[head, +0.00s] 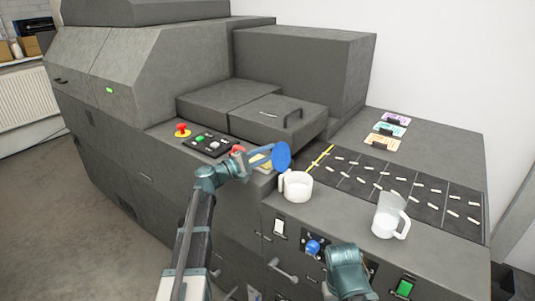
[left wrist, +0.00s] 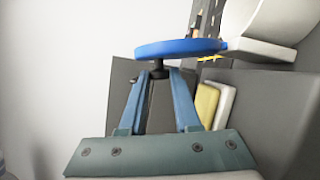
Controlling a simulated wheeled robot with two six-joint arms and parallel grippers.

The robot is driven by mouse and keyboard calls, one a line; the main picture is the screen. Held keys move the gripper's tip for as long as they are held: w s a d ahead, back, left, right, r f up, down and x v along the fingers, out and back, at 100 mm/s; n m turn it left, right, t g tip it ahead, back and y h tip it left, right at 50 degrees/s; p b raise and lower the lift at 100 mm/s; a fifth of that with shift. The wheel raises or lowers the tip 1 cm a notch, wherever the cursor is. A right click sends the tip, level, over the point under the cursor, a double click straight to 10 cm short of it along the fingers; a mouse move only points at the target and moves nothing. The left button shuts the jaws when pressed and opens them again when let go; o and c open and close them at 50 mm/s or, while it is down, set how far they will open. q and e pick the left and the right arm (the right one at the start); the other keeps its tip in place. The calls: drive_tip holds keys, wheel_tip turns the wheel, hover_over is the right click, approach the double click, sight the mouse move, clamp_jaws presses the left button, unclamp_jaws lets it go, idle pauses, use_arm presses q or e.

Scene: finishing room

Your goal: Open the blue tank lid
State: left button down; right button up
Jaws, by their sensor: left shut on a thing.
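The blue lid (head: 281,156) is a round disc with a dark knob, and it shows tilted nearly upright in the head view. My left gripper (head: 268,152) is shut on the lid's knob. The left wrist view shows the lid (left wrist: 180,47) across the fingertips, with the dark knob between the fingers (left wrist: 159,74). The lid seems held in the air above the grey machine top, near the white mug. I cannot make out the tank opening. My right arm's end (head: 347,270) is low in front of the machine; its fingers are hidden.
A dark mat (head: 405,187) holds several small white strips. Coloured clips lie behind it. Red and green buttons (head: 200,139) are left of the lid.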

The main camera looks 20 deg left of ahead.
idle(0.4)
use_arm(q)
drive_tip(key=shift+s+d+r+m+p, duration=0.15)
drive_tip(key=shift+d+r+m+p, duration=0.2)
drive_tip(key=shift+p, duration=0.35)
drive_tip(key=shift+s+d+r+m+p, duration=0.1)
drive_tip(key=shift+d+r+m+p, duration=0.15)
drive_tip(key=shift+p, duration=0.1)
drive_tip(key=shift+d, duration=0.15)
drive_tip(key=shift+f, duration=0.15)
drive_tip(key=c, duration=0.6)
unclamp_jaws()
drive_tip(key=shift+s, duration=0.1)
drive_tip(key=v, duration=0.9)
drive_tip(key=b+v, duration=0.1)
drive_tip(key=v, duration=0.3)
drive_tip(key=shift+s+a+r, duration=0.2)
drive_tip(key=shift+a+r, duration=0.05)
drive_tip(key=shift+a, duration=0.1)
